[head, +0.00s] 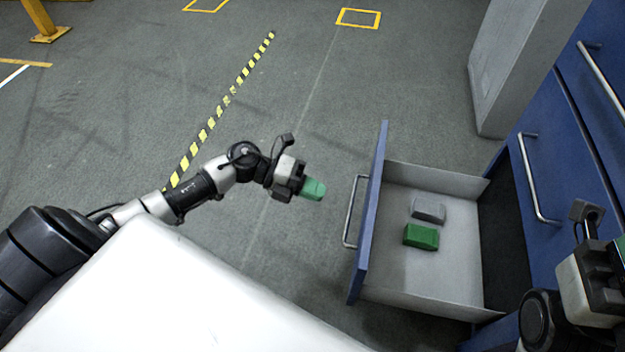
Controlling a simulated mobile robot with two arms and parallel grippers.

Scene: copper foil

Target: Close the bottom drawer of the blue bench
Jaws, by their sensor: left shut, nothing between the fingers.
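The bottom drawer (368,235) of the blue bench (546,160) is pulled far out, its blue front facing left with a silver bar handle (350,212). Its grey tray holds a green block (421,236) and a grey block (428,210). My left gripper (314,189), with green fingertips, is shut and empty. It appears to the left of the drawer front and handle, apart from them in the picture. My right gripper (618,250) is at the right edge by the bench, its fingers mostly cut off, so its opening cannot be told.
Another drawer handle (537,180) and a further one (602,80) are on the bench face. A grey cabinet (515,65) stands behind the bench. Yellow-black tape (225,103) marks the floor, which is clear left of the drawer.

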